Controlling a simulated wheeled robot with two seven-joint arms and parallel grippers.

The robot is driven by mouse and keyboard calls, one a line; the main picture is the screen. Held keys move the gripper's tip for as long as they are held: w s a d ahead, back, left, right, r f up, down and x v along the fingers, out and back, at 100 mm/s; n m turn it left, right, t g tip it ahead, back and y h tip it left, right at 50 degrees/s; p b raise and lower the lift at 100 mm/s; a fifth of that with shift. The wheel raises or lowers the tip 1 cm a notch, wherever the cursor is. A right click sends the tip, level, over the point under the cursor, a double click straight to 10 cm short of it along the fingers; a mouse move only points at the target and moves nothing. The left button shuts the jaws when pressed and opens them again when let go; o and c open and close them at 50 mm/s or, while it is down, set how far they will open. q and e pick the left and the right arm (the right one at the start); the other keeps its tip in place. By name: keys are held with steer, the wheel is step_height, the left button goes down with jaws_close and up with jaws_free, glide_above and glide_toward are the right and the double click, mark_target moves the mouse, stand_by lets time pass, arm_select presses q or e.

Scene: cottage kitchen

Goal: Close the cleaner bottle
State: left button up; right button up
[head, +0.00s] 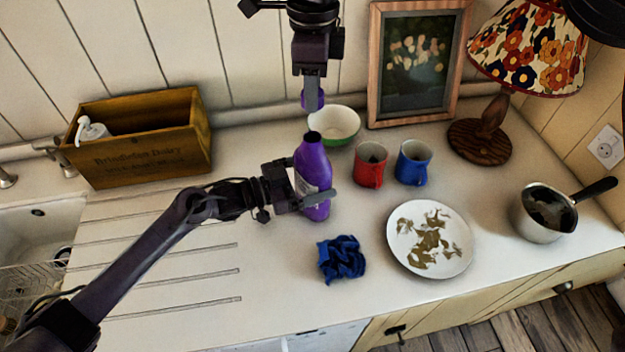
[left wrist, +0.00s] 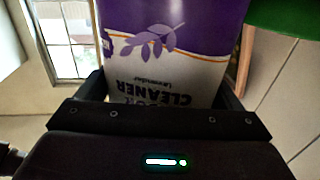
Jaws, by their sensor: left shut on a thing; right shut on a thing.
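The purple cleaner bottle (head: 313,163) stands upright on the counter, its dark open neck facing up. My left gripper (head: 308,199) is shut around its lower body. In the left wrist view the bottle's label (left wrist: 165,75), reading "Cleaner" and "Lavender" upside down, sits between the fingers. My right gripper (head: 312,88) comes in from the top of the head view, pointing down, and is shut on the purple cap (head: 312,101). The cap appears above the bottle neck in the picture and apart from it; the exact gap is hard to judge.
A green-white bowl (head: 335,125) is close behind the bottle. A red mug (head: 369,166) and blue mug (head: 412,163) stand to its right. A blue cloth (head: 341,258) and dirty plate (head: 430,239) lie in front. A wooden crate (head: 150,150) is left; a saucepan (head: 541,226) is right.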

steer(key=shift+f, duration=2.5)
steer(key=shift+f, duration=0.1)
steer(key=shift+f, duration=0.8)
steer(key=shift+f, duration=0.55)
